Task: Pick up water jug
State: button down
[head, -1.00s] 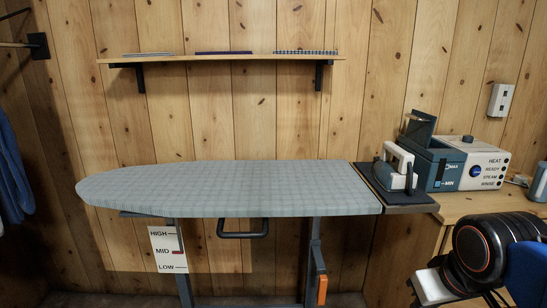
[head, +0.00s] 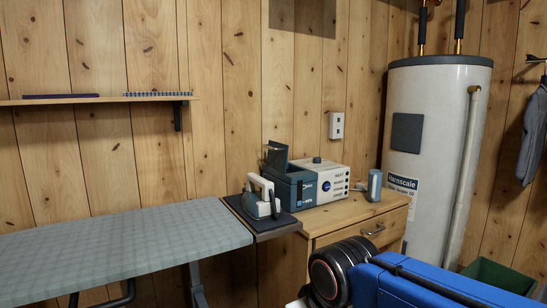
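A small blue-grey jug (head: 375,186) with a pale top stands upright at the right end of the wooden cabinet top (head: 335,212), in the head view. It looks like the water jug, and its handle seems to be on the left. Nothing is touching it from my side. My arm's black joint and blue link fill the lower right, in front of the cabinet. My gripper is out of the picture, so I cannot see its fingers.
A teal and white steam station (head: 318,180) stands left of the jug. An iron (head: 262,197) rests on a dark pad left of that. The ironing board (head: 120,240) extends left. A tall white water heater (head: 436,150) stands behind right, with a green bin (head: 497,277) at lower right.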

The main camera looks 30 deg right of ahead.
aim_at(375, 176)
jog(key=z, duration=1.3)
